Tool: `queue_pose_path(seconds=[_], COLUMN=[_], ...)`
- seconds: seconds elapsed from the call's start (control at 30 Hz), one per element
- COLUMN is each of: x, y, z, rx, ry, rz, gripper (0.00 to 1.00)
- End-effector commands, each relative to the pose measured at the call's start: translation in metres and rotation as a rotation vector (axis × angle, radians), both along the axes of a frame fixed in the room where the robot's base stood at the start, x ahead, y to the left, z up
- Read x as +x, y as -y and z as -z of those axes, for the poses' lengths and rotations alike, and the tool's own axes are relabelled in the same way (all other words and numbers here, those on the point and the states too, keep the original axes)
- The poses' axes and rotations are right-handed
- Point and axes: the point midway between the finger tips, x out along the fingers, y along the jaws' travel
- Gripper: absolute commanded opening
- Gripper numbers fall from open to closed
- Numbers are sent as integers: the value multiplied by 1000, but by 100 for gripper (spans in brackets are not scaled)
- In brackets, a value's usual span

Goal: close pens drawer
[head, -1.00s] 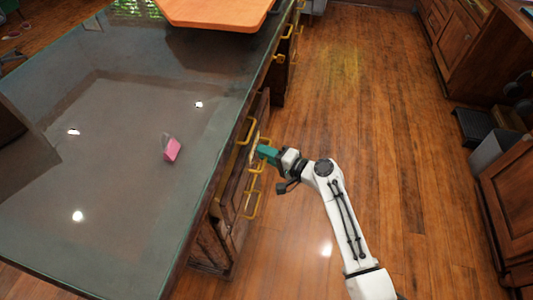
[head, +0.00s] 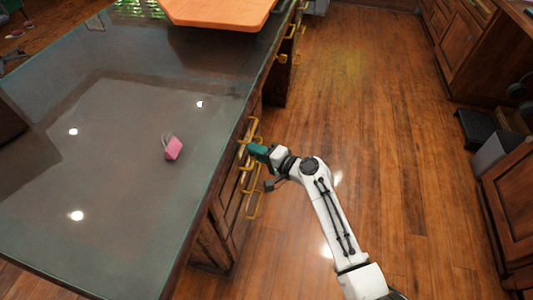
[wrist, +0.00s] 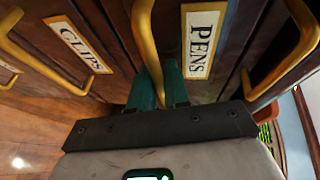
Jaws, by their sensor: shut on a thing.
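The pens drawer carries a cream label reading PENS (wrist: 200,42) in the wrist view. Its gold bar handle (wrist: 146,40) runs beside the label, down between the teal fingers of my gripper (wrist: 158,88). My gripper (head: 256,152) is shut on this handle at the side of the glass-topped cabinet in the head view. The drawer front looks about flush with its neighbours, but any small gap is hard to tell. The fingers hide the lower part of the handle.
A drawer labelled CLIPS (wrist: 78,44) with its own gold handle is beside it. Another gold handle (wrist: 290,55) is at the right. The glass tabletop (head: 110,120) holds a pink padlock-like object (head: 173,149) and an orange board (head: 215,12). Wood floor (head: 400,190) is open to the right.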

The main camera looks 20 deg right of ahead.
Motion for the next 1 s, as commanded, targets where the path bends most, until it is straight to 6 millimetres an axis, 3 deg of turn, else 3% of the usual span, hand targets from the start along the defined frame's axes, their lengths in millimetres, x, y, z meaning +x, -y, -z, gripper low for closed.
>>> queue_pose_path(seconds=[0.07,0.33,0.37,0.4,0.77,1.0], x=[5,6,6,6,5,-22], y=[-8,-10,-10,-10,-10,8], z=[1,0,0,0,-1,-7], rx=[-2,-1,-1,-1,0,0], ry=[0,0,0,0,2,-1], rz=[-2,-1,-1,-1,-2,2], gripper=[0,0,19,22,22,22])
